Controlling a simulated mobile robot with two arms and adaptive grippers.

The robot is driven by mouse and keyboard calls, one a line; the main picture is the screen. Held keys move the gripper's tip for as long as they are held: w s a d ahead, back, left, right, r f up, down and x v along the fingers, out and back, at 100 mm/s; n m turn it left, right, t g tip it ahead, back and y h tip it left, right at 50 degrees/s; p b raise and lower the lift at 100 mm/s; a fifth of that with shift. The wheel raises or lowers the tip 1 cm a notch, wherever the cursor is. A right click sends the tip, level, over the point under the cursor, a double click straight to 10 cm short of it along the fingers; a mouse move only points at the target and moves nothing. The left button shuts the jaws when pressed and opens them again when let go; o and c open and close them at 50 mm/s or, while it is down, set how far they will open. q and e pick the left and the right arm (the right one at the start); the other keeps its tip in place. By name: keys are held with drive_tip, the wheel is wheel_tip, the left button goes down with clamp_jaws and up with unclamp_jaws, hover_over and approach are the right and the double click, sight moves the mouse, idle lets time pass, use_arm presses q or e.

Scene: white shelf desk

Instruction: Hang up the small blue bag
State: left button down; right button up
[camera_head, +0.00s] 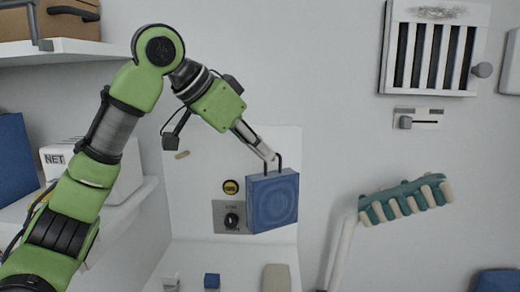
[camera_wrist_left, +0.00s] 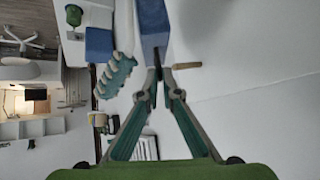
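The small blue bag (camera_head: 272,203) hangs upright by its dark handle under my left gripper (camera_head: 268,154), in front of the white back panel. The gripper's fingers are closed together at the handle. In the left wrist view the fingertips (camera_wrist_left: 157,78) meet just below the blue bag (camera_wrist_left: 153,28). A short wooden peg (camera_head: 182,155) sticks out of the panel, left of the bag in the head view. The peg also shows in the wrist view (camera_wrist_left: 187,65), right of the fingertips and apart from them. My right gripper is in neither view.
A yellow-black button (camera_head: 230,187) and a grey knob plate (camera_head: 229,216) sit on the panel left of the bag. A teal-and-cream rack (camera_head: 405,200) stands at right. A small blue block (camera_head: 212,281) lies below. A white shelf (camera_head: 70,50) is at upper left.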

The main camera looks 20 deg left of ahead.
use_arm(q)
drive_tip(key=shift+w+r, duration=0.1)
drive_tip(key=shift+w, duration=0.15)
drive_tip(key=shift+w+a+f+p, duration=0.1)
drive_tip(key=shift+w+a+p, duration=0.1)
drive_tip(key=shift+w, duration=0.3)
drive_tip(key=shift+w+a+f+p, duration=0.1)
drive_tip(key=shift+w+p, duration=0.05)
drive_tip(key=shift+w, duration=0.3)
drive_tip(key=shift+w+a+f+p, duration=0.15)
drive_tip(key=shift+w+f+p, duration=0.1)
drive_tip(key=shift+w, duration=0.6)
drive_tip(key=shift+w+a+f+p, duration=0.15)
drive_tip(key=shift+w+f+p, duration=0.05)
drive_tip(key=shift+w, duration=0.6)
drive_tip(key=c, duration=2.2)
unclamp_jaws()
drive_tip(key=shift+w+a+f, duration=0.1)
drive_tip(key=shift+w+f, duration=0.05)
